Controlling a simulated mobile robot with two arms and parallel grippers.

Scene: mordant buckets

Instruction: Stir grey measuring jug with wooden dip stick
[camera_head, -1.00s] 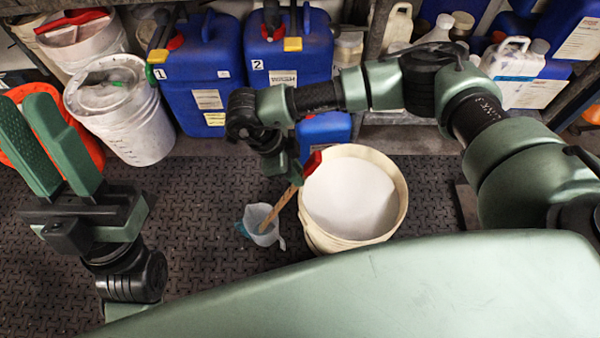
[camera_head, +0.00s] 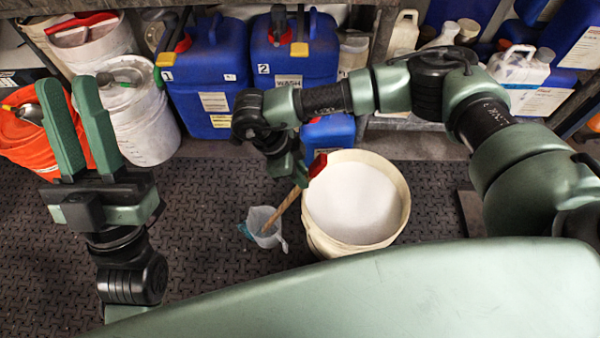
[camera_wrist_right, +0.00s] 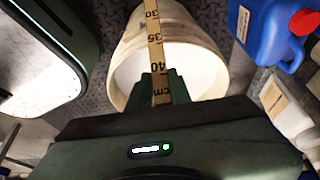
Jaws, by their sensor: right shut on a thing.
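The grey measuring jug (camera_head: 266,228) stands on the dark floor mat, just left of the white bucket. The wooden dip stick (camera_head: 286,208) leans at a slant with its lower end inside the jug; that end is hidden by the jug. My right gripper (camera_head: 300,175) is shut on the stick's upper part, above and to the right of the jug. In the right wrist view, the stick (camera_wrist_right: 154,40) shows a yellow scale between the green fingers (camera_wrist_right: 157,85); the jug cannot be made out there. My left gripper (camera_head: 68,88) is open and empty at the far left.
The white bucket (camera_head: 402,218) with pale contents stands close right of the jug. Blue canisters (camera_head: 205,75) (camera_head: 300,60) line the back. An orange bucket (camera_head: 22,140) and a white tub (camera_head: 145,130) stand at the left. The mat left of the jug is clear.

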